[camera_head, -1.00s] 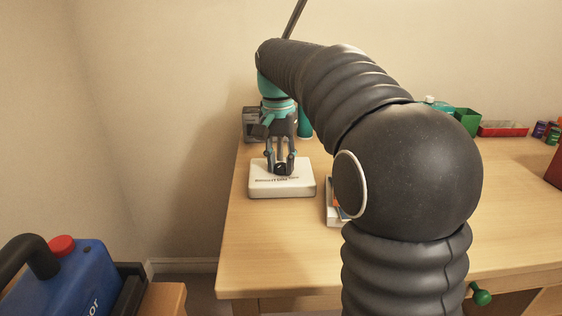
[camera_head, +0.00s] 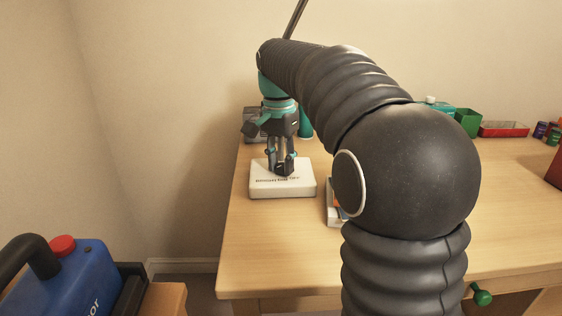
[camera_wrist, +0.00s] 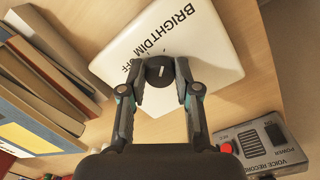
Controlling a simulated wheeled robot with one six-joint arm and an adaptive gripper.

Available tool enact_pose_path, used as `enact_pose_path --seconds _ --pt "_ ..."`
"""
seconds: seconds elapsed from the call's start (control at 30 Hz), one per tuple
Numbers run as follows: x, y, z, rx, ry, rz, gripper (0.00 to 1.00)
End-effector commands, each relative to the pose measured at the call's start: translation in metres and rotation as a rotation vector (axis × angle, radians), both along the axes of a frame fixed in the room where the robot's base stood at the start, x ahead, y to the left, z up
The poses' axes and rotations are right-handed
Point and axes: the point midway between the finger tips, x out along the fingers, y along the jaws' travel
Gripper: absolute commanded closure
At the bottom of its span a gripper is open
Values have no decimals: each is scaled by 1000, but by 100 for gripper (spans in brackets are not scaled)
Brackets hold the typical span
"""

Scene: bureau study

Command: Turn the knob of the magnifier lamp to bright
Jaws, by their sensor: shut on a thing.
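The white base (camera_head: 306,190) of the magnifier lamp lies on the desk. In the wrist view the base (camera_wrist: 215,40) carries the black words BRIGHT and DIM and a third word, partly hidden, ending in FF. A small dark round knob (camera_wrist: 159,71) with a white pointer line sits by these words. My gripper (camera_wrist: 161,77) has a finger on each side of the knob and is shut on it. Which word the pointer marks is hard to tell. In the head view my gripper (camera_head: 281,168) points down onto the base, hiding the knob.
A grey voice recorder (camera_wrist: 262,142) with a red button lies close to my gripper. Several books (camera_wrist: 45,75) stand on the other side. A green box (camera_head: 467,121) and a red tray (camera_head: 503,129) are further right. The desk front (camera_head: 270,255) is bare.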

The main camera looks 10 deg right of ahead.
Motion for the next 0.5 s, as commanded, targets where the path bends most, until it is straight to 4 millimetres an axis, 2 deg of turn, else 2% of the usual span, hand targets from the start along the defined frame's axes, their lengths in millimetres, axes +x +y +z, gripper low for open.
enact_pose_path --seconds 0.03,0.1,0.13,0.5 --pt "1 -1 0 -2 -1 -1 66" --pt "1 -1 0 -2 -1 -1 48" --pt "0 -1 0 -2 -1 -1 43" --pt "0 1 0 -1 -1 2 43"
